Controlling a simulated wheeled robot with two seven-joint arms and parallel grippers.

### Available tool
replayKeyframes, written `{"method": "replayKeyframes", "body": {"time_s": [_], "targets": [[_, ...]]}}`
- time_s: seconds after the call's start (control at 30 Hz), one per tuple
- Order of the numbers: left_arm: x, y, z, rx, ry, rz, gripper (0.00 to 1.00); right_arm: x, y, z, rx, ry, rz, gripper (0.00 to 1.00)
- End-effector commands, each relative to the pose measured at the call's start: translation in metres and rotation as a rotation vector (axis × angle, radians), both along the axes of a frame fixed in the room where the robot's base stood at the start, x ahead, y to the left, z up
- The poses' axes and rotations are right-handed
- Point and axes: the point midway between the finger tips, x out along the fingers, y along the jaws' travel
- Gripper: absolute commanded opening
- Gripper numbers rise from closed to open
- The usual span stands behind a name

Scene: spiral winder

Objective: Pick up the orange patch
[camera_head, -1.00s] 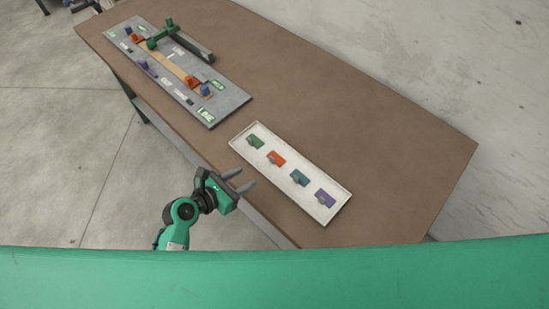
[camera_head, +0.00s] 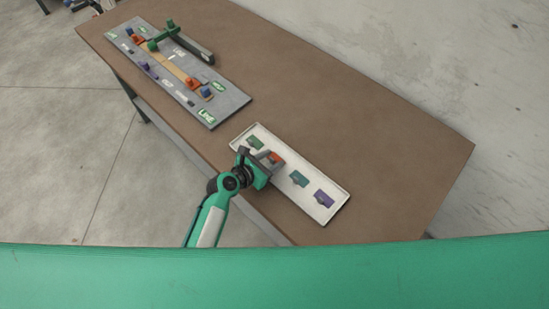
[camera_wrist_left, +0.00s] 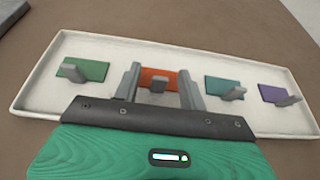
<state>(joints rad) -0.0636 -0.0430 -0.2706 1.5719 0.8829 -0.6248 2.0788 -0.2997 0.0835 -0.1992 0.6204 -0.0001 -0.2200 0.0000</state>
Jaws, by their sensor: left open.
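The orange patch (camera_wrist_left: 160,73) lies in the white tray, with a grey tab standing up from it. It also shows in the head view (camera_head: 277,157), partly covered by my gripper. My left gripper (camera_head: 270,158) is open over the patch. In the left wrist view its two fingers (camera_wrist_left: 160,85) stand one on each side of the orange patch's grey tab, apart from it. I cannot tell how far the fingertips are above the tray. My right gripper does not show.
The white tray (camera_head: 335,217) also holds a green patch (camera_head: 255,142), a teal patch (camera_head: 299,178) and a purple patch (camera_head: 324,198), each with a tab. A grey board (camera_head: 232,100) with a green arm and small blocks lies farther back. The table's right side is bare.

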Motion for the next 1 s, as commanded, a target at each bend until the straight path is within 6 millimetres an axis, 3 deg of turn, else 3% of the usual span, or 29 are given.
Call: {"method": "replayKeyframes", "body": {"time_s": [0.3,0.5,0.53,1.0], "targets": [[0.0036,-0.0031,-0.0019,0.000,-0.002,0.001,0.42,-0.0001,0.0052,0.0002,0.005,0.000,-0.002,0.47],[0.0035,-0.0029,-0.0019,0.000,-0.002,0.001,0.03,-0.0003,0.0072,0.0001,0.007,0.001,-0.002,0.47],[0.0035,-0.0029,-0.0019,0.001,-0.001,0.001,0.00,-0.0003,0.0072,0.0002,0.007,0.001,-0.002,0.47],[0.0039,-0.0035,0.0043,0.000,-0.002,0.001,0.00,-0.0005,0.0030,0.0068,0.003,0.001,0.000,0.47]]}}
